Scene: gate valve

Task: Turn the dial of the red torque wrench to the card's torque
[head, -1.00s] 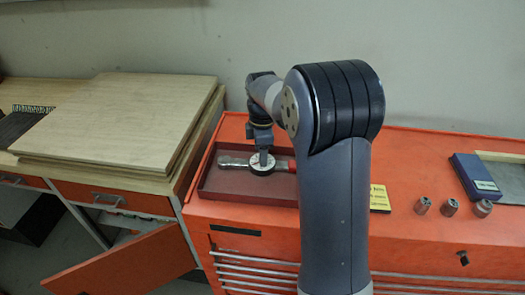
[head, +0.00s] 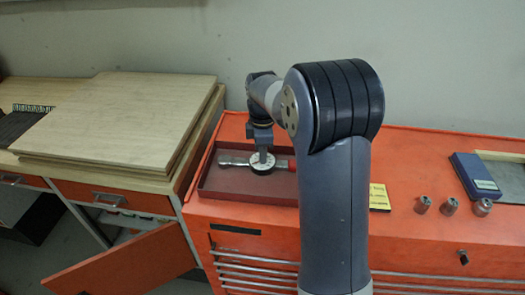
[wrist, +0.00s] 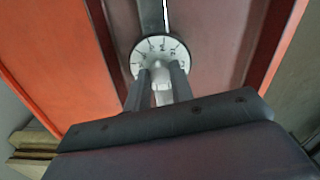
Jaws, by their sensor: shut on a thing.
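The red torque wrench (head: 236,161) lies in a dark red tray (head: 250,198) on the orange cabinet. Its round white dial (head: 263,169) faces up; in the wrist view the dial (wrist: 140,52) shows dark marks and numbers too small to read surely. My gripper (head: 263,154) points down over the dial. In the wrist view my gripper (wrist: 161,80) is shut on the dial's knob (wrist: 160,74). The red handle (head: 292,166) is partly hidden by my arm. The yellow card (head: 380,198) lies right of my arm, partly hidden, its print unreadable.
Several metal sockets (head: 449,206) stand right of the card. A blue box (head: 473,176) lies behind them. Wooden boards (head: 120,120) are stacked on the left bench, and an orange door (head: 130,262) hangs open below. The cabinet top between tray and card is behind my arm.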

